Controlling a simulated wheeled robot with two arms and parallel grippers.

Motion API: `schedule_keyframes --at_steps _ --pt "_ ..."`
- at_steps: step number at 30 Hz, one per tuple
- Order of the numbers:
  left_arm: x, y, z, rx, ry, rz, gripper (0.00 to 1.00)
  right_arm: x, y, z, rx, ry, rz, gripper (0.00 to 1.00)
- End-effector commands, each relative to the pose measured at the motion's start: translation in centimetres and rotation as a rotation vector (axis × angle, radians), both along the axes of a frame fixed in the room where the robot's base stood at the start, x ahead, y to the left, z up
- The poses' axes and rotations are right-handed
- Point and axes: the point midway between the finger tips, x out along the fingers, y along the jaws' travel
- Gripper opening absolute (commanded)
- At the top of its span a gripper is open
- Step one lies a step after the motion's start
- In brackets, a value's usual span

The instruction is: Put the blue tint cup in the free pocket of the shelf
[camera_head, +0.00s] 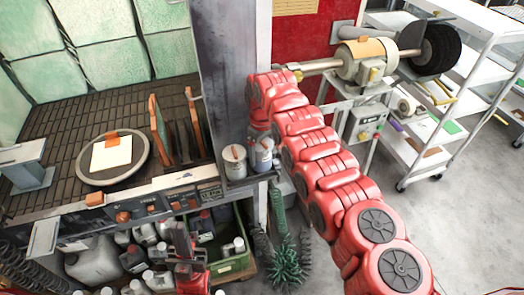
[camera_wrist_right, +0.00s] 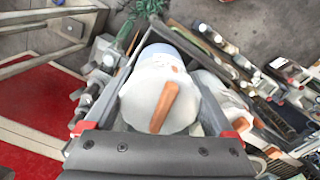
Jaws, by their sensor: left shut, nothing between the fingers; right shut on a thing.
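The blue tint cup (camera_wrist_right: 152,94) is between the fingers of my right gripper (camera_wrist_right: 163,62). In the wrist view it has a pale lid top with a brown strip and a bluish side at the far edge. In the head view the cup (camera_head: 263,157) shows below my right gripper (camera_head: 262,138), beside a second pale cup (camera_head: 234,162). Both are at a small grey shelf (camera_head: 240,182) on the booth's post. I cannot tell whether the held cup touches the shelf; its free pocket is not clearly visible. My left gripper (camera_head: 183,242) is low, shut and empty.
A booth with a turntable (camera_head: 85,179) and white sheet is at left. A green crate (camera_head: 232,262) and several containers stand below. Green brushes (camera_head: 287,265) are under the shelf. A buffing machine (camera_head: 366,60) and white rack (camera_head: 425,150) are right.

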Motion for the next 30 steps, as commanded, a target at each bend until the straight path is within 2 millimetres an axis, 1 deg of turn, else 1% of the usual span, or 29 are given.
schedule_keyframes --at_steps 8,21,30 --pt "0.00 0.00 0.03 0.000 0.000 0.000 0.00 0.02 0.02 0.06 0.001 -0.001 0.000 0.20" --pt "-0.01 0.00 -0.58 0.000 0.000 0.000 0.00 -0.07 -0.03 -0.76 0.000 0.000 0.000 0.20" --pt "-0.01 0.00 -0.54 0.000 0.000 0.000 0.00 -0.05 -0.05 -0.71 0.001 -0.001 0.000 0.20"
